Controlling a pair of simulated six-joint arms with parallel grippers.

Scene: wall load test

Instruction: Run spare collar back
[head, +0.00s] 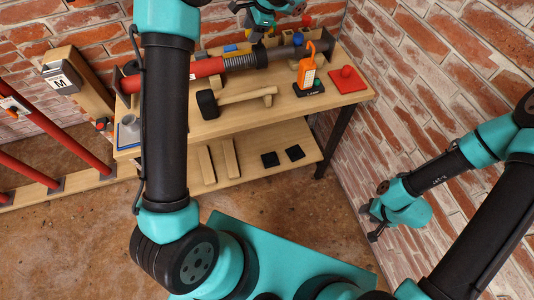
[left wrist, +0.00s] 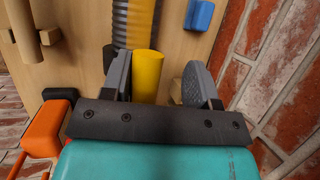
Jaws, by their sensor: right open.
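A red prop tube (head: 205,68) with a grey threaded section (head: 240,62) lies along the back of the workbench. A dark collar (head: 261,56) sits between the thread and a dark grey tube (head: 282,52). My left gripper (head: 262,32) is above and behind this collar. In the left wrist view its fingers (left wrist: 155,85) are apart, with a yellow cylinder (left wrist: 148,72) between them and a gap on the right side. I cannot tell whether they touch it. The ribbed thread (left wrist: 133,20) shows beyond. My right gripper (head: 372,226) hangs open and empty near the right brick wall.
The workbench (head: 225,128) also holds a mallet (head: 235,98), an orange lamp (head: 307,68) on a black pad and a red pad (head: 347,80). A blue block (left wrist: 199,14) lies near my left gripper. Red tubes (head: 50,125) stand at left.

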